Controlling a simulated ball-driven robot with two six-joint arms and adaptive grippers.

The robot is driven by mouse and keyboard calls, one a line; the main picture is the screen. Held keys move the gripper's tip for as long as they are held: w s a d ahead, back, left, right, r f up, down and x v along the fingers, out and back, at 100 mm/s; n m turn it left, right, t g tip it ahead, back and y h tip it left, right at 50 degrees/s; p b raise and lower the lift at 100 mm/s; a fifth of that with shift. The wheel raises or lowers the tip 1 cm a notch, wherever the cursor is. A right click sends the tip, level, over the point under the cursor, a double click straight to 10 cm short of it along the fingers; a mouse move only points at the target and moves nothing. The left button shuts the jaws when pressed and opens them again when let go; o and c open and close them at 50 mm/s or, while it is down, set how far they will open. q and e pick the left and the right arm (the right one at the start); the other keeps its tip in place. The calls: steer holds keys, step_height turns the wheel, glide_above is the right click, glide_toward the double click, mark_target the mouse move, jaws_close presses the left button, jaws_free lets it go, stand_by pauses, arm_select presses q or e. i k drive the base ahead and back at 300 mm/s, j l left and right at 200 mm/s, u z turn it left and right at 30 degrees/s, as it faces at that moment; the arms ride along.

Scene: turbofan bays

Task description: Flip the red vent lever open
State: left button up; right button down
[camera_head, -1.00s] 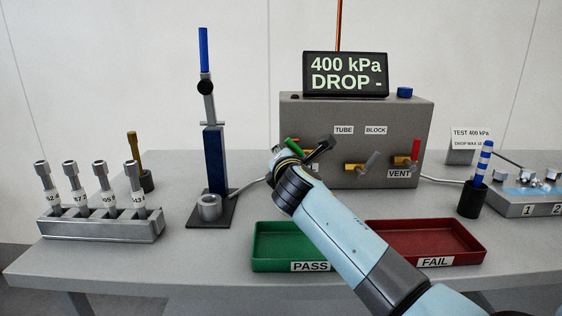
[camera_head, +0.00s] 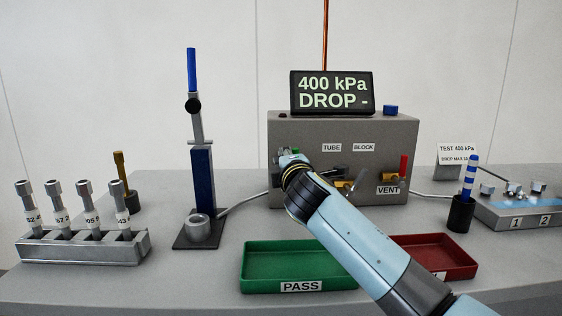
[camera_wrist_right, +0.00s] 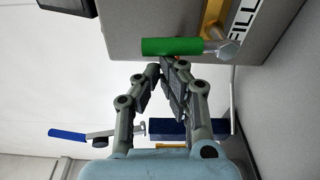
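The red vent lever (camera_head: 404,166) stands upright above the VENT label (camera_head: 388,190) at the right end of the grey test box's front in the head view. My forearm hides part of the box's lower left front. In the right wrist view the fingertips of my right gripper (camera_wrist_right: 162,65) come together with nothing visible between them. A green lever handle (camera_wrist_right: 172,46) lies just beyond them. My left gripper is not in view.
The display (camera_head: 332,92) reads 400 kPa, DROP -. The green PASS tray (camera_head: 262,285) and red FAIL tray (camera_head: 455,272) lie in front. A cup (camera_head: 460,215) with a blue-striped rod stands right.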

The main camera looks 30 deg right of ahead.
mark_target(403, 166)
steer(key=k+j, duration=0.6)
steer(key=k, duration=0.15)
